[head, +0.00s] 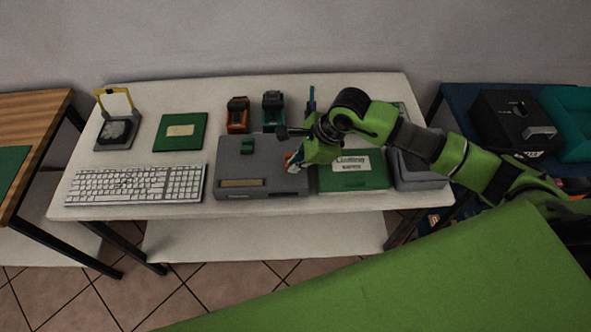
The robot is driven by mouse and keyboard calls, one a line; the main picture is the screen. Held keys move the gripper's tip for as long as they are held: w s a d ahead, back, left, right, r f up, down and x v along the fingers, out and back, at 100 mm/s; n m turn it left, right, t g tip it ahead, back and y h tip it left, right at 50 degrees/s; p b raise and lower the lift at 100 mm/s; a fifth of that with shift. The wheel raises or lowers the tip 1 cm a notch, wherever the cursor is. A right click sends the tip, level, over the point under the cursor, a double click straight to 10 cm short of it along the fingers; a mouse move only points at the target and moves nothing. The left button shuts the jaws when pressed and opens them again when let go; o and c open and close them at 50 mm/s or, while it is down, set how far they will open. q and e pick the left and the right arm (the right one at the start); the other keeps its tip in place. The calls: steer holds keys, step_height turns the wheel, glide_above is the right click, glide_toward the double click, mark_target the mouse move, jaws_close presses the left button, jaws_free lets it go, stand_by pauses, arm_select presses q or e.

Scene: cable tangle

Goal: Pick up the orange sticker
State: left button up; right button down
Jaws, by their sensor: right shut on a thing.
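An orange sticker (288,157) shows as a small orange patch at my right gripper, above the right edge of the grey box-shaped device (226,168). My right gripper (292,164) comes down from the right arm and is shut on it. The fingers hide most of the sticker. I cannot tell whether it still touches the device. My left gripper is not in view.
A green book (352,183) lies right of the gripper. A white keyboard (135,185), a green board (181,144) and an open yellow-framed device (118,130) are on the left. Orange (237,124) and dark teal (272,123) tools stand behind.

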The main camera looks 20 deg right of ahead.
arm_select(q)
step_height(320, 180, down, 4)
steer(key=b, duration=0.2)
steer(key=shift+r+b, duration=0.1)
steer(key=shift+b, duration=0.25)
arm_select(e)
steer(key=s+a+r, duration=0.3)
steer(key=s+r, duration=0.2)
steer(key=r, duration=0.2)
steer(key=s+a+r, duration=0.3)
steer(key=s+r, duration=0.2)
steer(key=r, duration=0.2)
steer(key=shift+s+r, duration=0.15)
